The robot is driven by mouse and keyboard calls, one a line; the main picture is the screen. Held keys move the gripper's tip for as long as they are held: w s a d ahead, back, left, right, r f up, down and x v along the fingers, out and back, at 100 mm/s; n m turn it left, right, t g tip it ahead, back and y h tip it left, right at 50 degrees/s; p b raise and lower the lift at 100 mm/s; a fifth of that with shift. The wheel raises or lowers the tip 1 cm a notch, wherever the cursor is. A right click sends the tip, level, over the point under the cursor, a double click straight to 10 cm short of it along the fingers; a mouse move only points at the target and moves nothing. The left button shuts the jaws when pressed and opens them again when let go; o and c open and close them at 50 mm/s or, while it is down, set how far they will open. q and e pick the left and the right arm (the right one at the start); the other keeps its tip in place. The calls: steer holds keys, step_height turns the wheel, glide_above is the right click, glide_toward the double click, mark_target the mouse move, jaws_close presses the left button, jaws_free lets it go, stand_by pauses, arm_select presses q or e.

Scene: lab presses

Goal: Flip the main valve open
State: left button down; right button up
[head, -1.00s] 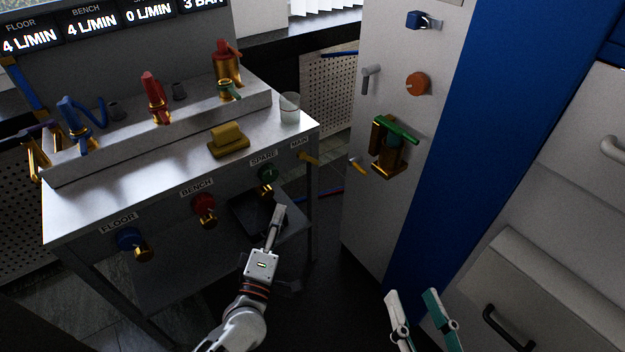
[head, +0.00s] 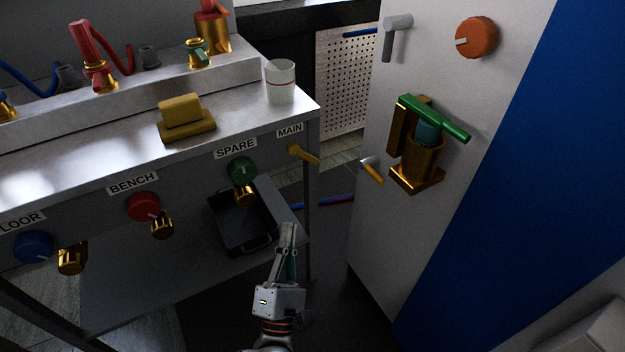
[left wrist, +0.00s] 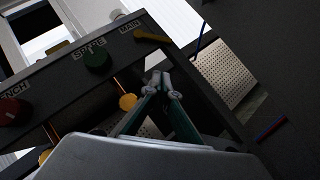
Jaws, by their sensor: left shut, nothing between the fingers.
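The main valve (head: 303,154) is a small yellow lever under the MAIN label, at the right end of the bench's front panel in the head view. It also shows in the left wrist view (left wrist: 151,37), at the top near the MAIN label. My left gripper (head: 287,232) is shut and empty, below the main valve and in front of the bench, apart from it. Its closed fingertips show in the left wrist view (left wrist: 161,82), below the lever in the picture. My right gripper is out of the head view now.
The green SPARE knob (head: 242,170), red BENCH knob (head: 144,206) and blue FLOOR knob (head: 34,246) line the panel. A dark tray (head: 229,238) sits on the lower shelf. A white cabinet (head: 385,237) with a green-handled brass valve (head: 436,118) stands right. A beaker (head: 280,84) stands on top.

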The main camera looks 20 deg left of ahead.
arm_select(q)
steer(key=shift+w+r, duration=0.1)
stand_by(0.3)
glide_toward(304, 154)
steer(key=w+a+f, duration=0.3)
steer(key=w, duration=0.2)
steer(key=shift+w+d+r+b, duration=0.25)
steer(key=shift+w+d+r, duration=0.1)
steer(key=shift+w+r, duration=0.2)
steer(key=shift+w+d+r+b, duration=0.2)
steer(key=shift+w+d+r, duration=0.2)
steer(key=shift+r, duration=0.3)
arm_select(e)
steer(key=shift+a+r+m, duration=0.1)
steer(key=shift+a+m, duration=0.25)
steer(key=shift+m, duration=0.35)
